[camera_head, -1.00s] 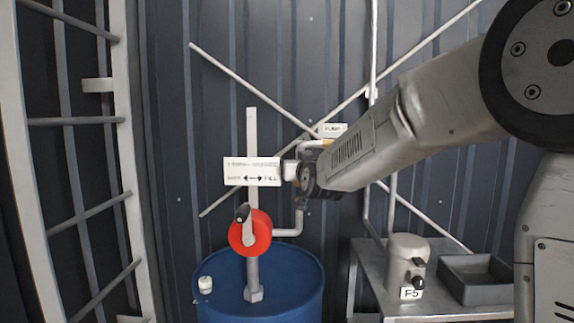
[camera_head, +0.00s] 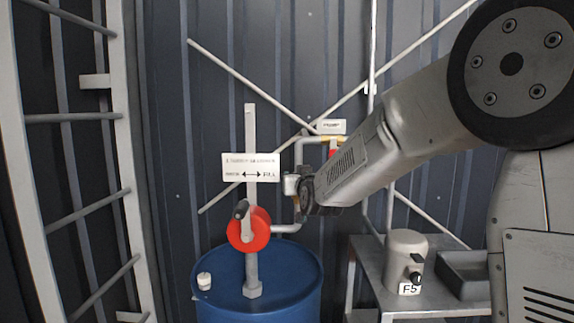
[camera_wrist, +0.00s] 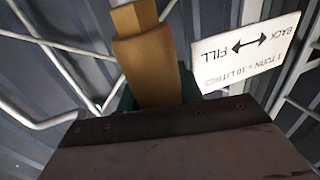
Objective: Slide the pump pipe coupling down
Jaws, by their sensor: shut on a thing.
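The pump pipe coupling (camera_wrist: 150,68) is a brass-coloured sleeve with a narrower brass end, seen close up in the wrist view. My gripper (camera_head: 297,192) is shut on it at the upright pipe, right of the sign; its fingers mostly hide the coupling in the head view. The wrist view is upside down, and my gripper's dark edge covers its lower part. The grey pump pipe (camera_head: 299,152) rises above my gripper and bends right at the top. The pump (camera_head: 248,230) has a red round body and a crank, standing on a blue drum (camera_head: 215,283).
A white sign (camera_head: 251,167) with a double arrow hangs close left of my gripper. Pale diagonal bars cross the wall behind. A metal table (camera_head: 375,262) at right holds a grey canister (camera_head: 405,258) and a tray. A ladder (camera_head: 128,165) stands at left.

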